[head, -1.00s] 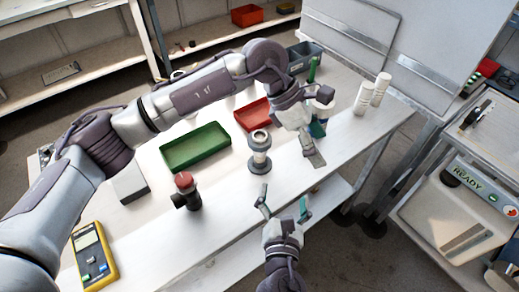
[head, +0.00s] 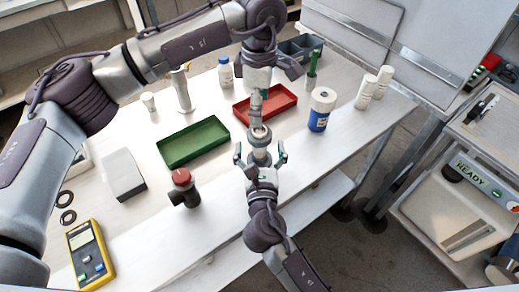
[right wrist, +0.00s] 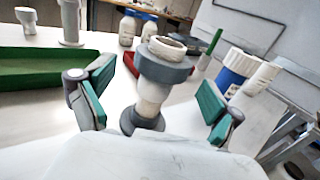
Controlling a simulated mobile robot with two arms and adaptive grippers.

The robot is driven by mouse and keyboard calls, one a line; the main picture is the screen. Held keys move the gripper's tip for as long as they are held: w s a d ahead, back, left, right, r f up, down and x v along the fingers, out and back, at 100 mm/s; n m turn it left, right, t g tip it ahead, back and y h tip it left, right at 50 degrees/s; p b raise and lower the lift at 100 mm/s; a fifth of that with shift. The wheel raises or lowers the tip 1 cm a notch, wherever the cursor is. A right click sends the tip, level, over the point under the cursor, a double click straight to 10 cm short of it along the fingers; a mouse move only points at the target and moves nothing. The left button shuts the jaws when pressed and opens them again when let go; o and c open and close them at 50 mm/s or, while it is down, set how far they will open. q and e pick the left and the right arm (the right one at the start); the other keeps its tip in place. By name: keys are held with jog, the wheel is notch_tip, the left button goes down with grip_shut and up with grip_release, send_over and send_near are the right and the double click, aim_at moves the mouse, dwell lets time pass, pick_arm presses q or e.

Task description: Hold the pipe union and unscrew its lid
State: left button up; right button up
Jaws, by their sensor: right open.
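The pipe union (head: 260,136) stands upright on the white table, with a grey ring-shaped collar at its open top. In the right wrist view the pipe union (right wrist: 152,92) shows a white body and a dark grey base flange. My right gripper (head: 261,152) is open, its fingers on either side of the union with gaps. In the wrist view, green-padded fingers of the right gripper (right wrist: 155,100) flank the union. My left gripper (head: 257,98) points down from behind and above the union's top; its finger spread is unclear.
A green tray (head: 162,157) is left of the union and a red tray (head: 291,109) behind it. A blue-labelled bottle (head: 318,120) stands to the right. A dark fitting with a red cap (head: 184,198) stands front left. Table to the front right is clear.

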aim_at(260, 130)
jog(key=shift+w, duration=1.6)
grip_shut()
pick_arm(q)
jog(key=shift+d+r+m, duration=0.1)
jog(key=shift+r+m, duration=0.05)
jog(key=shift+m, duration=1.85)
jog(key=shift+f, duration=0.3)
jog(key=shift+m, duration=0.3)
notch_tip(260, 130, down, 8)
jog(key=shift+r, duration=0.25)
